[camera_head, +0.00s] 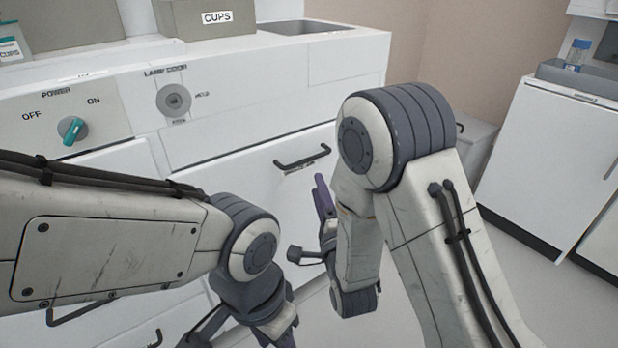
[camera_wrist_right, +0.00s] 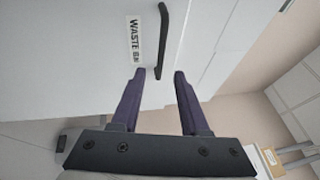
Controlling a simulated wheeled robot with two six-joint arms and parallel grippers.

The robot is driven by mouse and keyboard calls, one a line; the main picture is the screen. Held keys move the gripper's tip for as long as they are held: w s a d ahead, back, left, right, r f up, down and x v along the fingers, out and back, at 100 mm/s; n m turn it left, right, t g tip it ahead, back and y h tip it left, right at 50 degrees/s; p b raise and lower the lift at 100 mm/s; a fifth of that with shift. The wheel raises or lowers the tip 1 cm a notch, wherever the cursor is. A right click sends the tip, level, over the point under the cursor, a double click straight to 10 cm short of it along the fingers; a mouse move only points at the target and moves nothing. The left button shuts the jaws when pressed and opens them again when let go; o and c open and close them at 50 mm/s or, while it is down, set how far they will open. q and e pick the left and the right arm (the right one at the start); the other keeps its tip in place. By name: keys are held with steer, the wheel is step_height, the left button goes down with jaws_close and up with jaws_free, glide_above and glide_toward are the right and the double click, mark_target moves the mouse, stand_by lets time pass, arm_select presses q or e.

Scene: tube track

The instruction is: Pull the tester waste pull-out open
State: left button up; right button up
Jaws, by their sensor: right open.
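The waste pull-out is a white front (camera_head: 250,175) with a dark bar handle (camera_head: 302,158) near its top edge; it looks flush with the cabinet. In the right wrist view the handle (camera_wrist_right: 163,38) stands upright beside a label reading WASTE (camera_wrist_right: 134,38). My right gripper (camera_wrist_right: 160,74) is open, its purple fingers pointing at the front, with the handle's near end between the fingertips in the picture. I cannot tell the remaining depth. In the head view its finger (camera_head: 322,196) shows just below the handle, partly hidden by my arm. My left gripper (camera_head: 275,332) is low and cut off by the frame edge.
Above the pull-out are a lamp door lock (camera_head: 173,100) and a teal power knob (camera_head: 72,130).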

mark_target(309, 160)
steer(key=b+x, duration=0.1)
steer(key=x, duration=0.9)
steer(key=shift+w+r, duration=0.15)
jaws_close()
stand_by(1.1)
